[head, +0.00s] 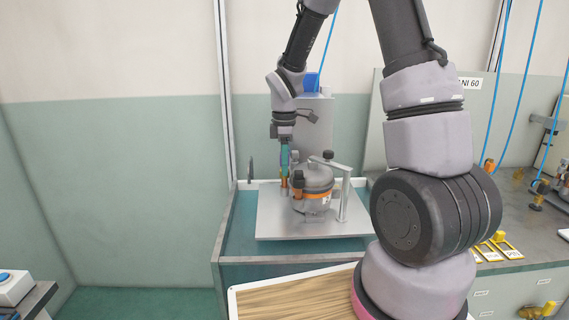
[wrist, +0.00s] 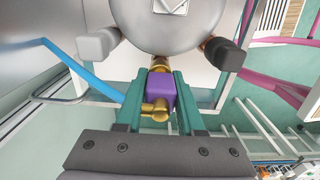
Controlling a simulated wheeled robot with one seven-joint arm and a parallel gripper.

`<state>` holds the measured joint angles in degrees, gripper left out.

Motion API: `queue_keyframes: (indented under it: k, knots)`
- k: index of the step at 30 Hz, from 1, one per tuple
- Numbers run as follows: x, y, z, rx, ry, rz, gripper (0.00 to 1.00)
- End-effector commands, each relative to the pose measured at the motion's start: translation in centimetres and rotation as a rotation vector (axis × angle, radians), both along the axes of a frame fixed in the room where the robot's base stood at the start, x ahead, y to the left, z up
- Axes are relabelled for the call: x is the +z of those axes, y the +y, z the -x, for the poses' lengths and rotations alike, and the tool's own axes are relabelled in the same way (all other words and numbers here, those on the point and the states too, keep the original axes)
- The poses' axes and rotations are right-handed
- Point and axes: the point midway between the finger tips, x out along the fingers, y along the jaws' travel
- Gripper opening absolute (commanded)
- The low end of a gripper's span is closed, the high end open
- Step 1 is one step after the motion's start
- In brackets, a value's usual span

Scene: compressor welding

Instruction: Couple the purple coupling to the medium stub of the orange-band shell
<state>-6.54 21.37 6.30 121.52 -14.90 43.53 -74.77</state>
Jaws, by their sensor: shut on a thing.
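The orange-band shell (head: 314,195), a grey domed vessel with an orange stripe, stands upright on a metal plate; its dome (wrist: 165,25) fills the top of the wrist view. My gripper (head: 284,165) is at its left side, pointing down. In the wrist view its teal fingers (wrist: 161,80) are shut on the purple coupling (wrist: 161,90), a purple block with brass fittings. The coupling's brass end lies in line with a copper stub at the dome's edge, between two dark- or grey-capped stubs. I cannot tell whether the end is on the stub or just against it.
The metal plate (head: 265,222) lies on a teal-sided bench with a white post and clamp arm (head: 343,190) right of the shell. A grey panel stands behind. A wood-topped surface (head: 290,300) is in front. A blue hose (wrist: 85,68) crosses the wrist view's left side.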

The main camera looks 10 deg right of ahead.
Motion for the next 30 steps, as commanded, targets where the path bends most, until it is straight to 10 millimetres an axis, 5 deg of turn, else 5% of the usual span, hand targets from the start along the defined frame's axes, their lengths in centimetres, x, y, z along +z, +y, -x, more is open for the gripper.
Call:
queue_keyframes:
  k: [5, 6, 9, 20, 30]
  knots:
    - [-0.1, 0.0, 0.0, 0.001, 0.000, 0.000, 0.00]
    - [-0.1, 0.0, 0.0, 0.000, 0.000, 0.000, 0.41]
    - [-0.1, 0.0, 0.0, 0.000, 0.000, 0.000, 0.72]
    - [0.3, 0.0, 0.0, -0.001, -0.001, 0.000, 0.72]
    - [6.3, 0.0, -0.1, -0.001, -0.005, -0.001, 0.72]
